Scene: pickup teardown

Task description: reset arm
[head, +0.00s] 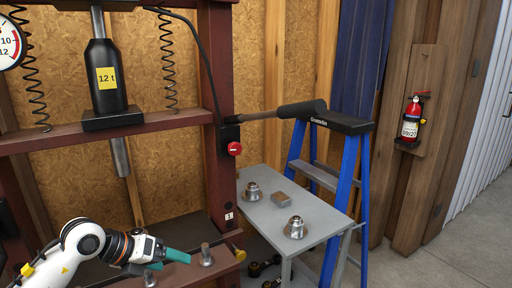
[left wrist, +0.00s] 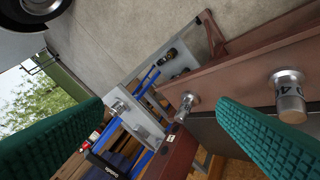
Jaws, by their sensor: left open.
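My left arm comes in at the lower left of the head view, with its left gripper (head: 168,261) low in front of the red press frame (head: 219,120). In the left wrist view its two green ribbed fingers (left wrist: 160,105) stand wide apart, with nothing held between them. A metal pin (head: 206,255) stands on the lower beam just right of the fingertips, and another pin (head: 150,279) is just below the gripper. Two pins also show in the left wrist view (left wrist: 188,101), (left wrist: 288,92), close to the right finger. My right gripper is in neither view.
A grey table (head: 259,220) right of the press carries two metal parts (head: 253,191), (head: 295,228) and a small block (head: 282,199). A blue ladder (head: 342,190) stands behind it. A red button (head: 235,148) is on the press post. Floor at the right is clear.

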